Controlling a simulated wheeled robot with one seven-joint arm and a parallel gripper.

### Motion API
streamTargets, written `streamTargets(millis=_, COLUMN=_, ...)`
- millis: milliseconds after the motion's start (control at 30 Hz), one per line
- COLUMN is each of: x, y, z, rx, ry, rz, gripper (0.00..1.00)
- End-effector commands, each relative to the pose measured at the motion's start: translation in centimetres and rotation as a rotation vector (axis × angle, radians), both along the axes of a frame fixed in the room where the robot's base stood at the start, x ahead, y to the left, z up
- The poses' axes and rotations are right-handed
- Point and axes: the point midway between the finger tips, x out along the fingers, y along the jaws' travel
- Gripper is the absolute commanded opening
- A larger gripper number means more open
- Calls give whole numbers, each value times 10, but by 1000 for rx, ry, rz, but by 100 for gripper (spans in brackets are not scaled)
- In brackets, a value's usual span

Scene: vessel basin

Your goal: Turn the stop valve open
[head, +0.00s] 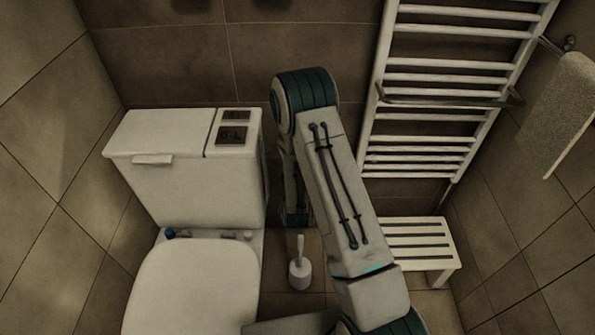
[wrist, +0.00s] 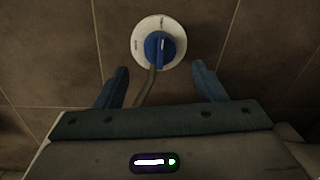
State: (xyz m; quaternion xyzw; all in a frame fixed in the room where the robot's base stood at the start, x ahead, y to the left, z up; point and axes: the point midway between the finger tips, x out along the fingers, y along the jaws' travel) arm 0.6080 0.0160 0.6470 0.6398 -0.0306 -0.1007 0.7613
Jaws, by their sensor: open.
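The stop valve shows in the wrist view as a round white plate (wrist: 139,50) on the tiled wall with a blue handle (wrist: 160,46) at its middle. The handle's raised bar stands roughly upright. A thin hose (wrist: 146,86) runs down from the valve. My gripper (wrist: 161,75) is open and empty, its two blue fingers spread to either side below the valve. The handle appears ahead of the fingertips, roughly centred between them, with no contact visible. In the head view my arm hides the gripper, and I cannot make out the wall valve there.
A white toilet (head: 190,285) with its cistern (head: 180,165) stands left of my arm. A toilet brush (head: 300,270) stands on the floor beside it. A towel rail (head: 430,85), a slatted stool (head: 440,258) and a hanging towel (head: 560,105) are on the right.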

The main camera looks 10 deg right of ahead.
Motion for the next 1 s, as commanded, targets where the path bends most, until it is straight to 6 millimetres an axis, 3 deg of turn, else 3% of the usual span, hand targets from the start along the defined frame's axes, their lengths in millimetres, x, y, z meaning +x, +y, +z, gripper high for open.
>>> streamTargets(millis=100, x=-24, y=5, z=1, rx=1, ry=3, rz=0, gripper=64)
streamTargets(millis=333, x=-50, y=10, z=4, rx=0, ry=1, rz=0, gripper=64)
streamTargets(millis=900, x=-54, y=10, z=5, rx=0, ry=0, rz=-2, gripper=64)
streamTargets(millis=1000, x=-52, y=4, z=14, rx=-14, ry=-5, rz=-29, gripper=64)
